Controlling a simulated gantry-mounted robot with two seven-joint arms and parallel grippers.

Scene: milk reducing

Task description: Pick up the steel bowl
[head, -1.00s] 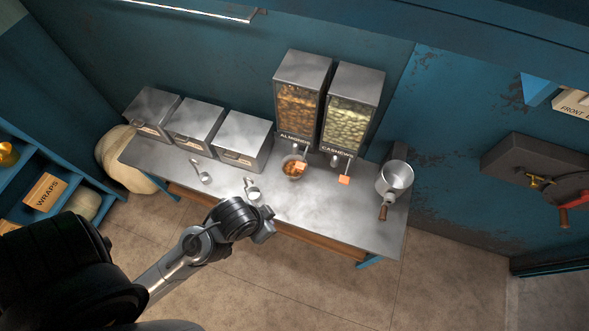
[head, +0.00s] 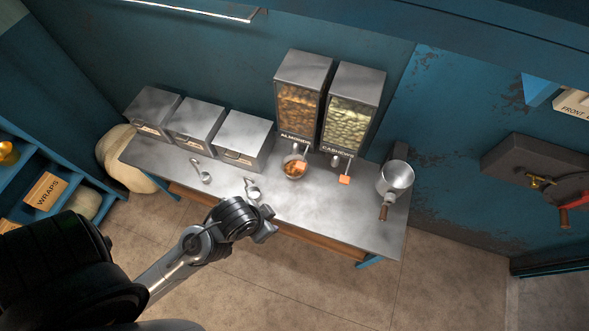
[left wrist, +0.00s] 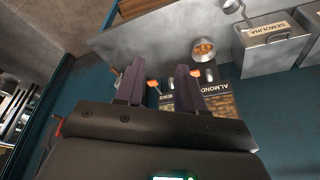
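The steel bowl (head: 288,172) stands on the metal table under the spout of the almond dispenser, with brown nuts in it. It also shows in the left wrist view (left wrist: 204,57), beyond the fingers and to their upper right. My left gripper (head: 268,232) is over the table's front edge, below the bowl in the head view and apart from it. In the left wrist view its two fingers (left wrist: 160,86) are spread with nothing held between them. My right gripper is in neither view.
The almond dispenser (head: 303,95) and cashew dispenser (head: 352,105) stand behind the bowl. Metal bins (head: 245,138) line the table's left rear. Two small scoops (head: 253,190) lie left of the bowl. The table's (head: 335,215) front middle is clear.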

